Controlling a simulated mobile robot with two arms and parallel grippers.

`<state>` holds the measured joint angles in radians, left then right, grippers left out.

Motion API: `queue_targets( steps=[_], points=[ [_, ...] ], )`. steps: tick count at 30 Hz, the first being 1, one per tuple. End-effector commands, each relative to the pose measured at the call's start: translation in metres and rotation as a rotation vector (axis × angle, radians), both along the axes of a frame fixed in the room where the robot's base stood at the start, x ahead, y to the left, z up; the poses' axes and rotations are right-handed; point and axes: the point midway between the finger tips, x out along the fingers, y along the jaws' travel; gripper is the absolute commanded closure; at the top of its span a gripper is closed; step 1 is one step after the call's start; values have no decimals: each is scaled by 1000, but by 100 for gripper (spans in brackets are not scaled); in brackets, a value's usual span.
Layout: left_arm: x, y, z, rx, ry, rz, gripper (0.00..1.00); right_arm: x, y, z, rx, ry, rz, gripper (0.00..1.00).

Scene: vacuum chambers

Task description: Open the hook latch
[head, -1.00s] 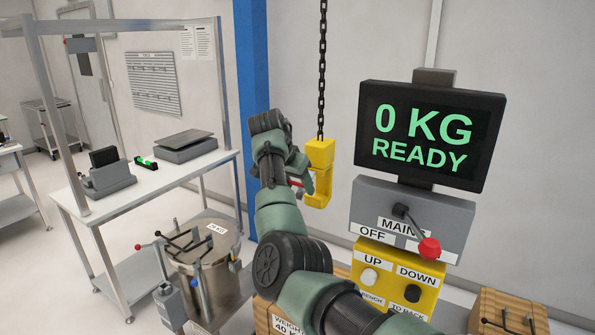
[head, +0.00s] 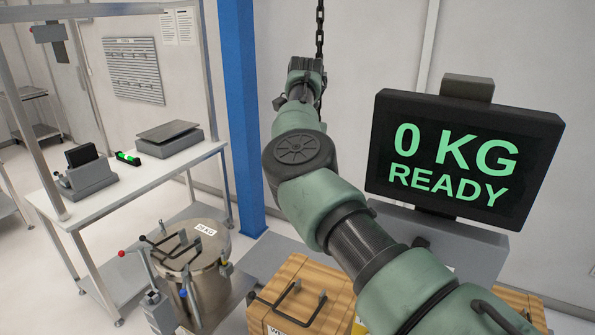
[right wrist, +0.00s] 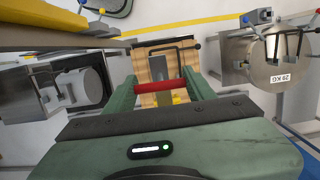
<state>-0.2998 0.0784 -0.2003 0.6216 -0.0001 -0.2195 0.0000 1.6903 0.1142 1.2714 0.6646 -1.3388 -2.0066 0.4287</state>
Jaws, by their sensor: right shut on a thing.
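My right gripper (right wrist: 160,82) shows in the right wrist view, with its two green fingers on either side of a red bar (right wrist: 160,87), which looks like the hook's latch handle. It is shut on this bar. A little yellow of the hook (right wrist: 176,98) shows just below the bar; the rest is hidden. In the head view the hook is hidden behind my right arm, and only its chain (head: 320,25) shows above the wrist. I cannot tell how far the latch is open. My left gripper is not in view.
A wooden crate (head: 285,319) with a dark handle stands below the arm. The display (head: 465,155) reads 0 KG READY at right. A white bench (head: 130,185) is at left, beside a blue post (head: 240,110).

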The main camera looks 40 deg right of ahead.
Motion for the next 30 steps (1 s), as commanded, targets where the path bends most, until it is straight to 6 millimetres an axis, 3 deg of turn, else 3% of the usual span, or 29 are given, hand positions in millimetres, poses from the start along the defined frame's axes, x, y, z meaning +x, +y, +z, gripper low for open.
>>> queue_targets(
  steps=[21,22,24,30],
  points=[
    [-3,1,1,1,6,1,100,-2,6,2,57,24,1,100],
    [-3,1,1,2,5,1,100,-2,6,2,57,24,1,40],
    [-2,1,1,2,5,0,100,-2,6,2,57,24,1,24],
    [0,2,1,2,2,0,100,-2,6,3,56,23,0,24]
  ],
)
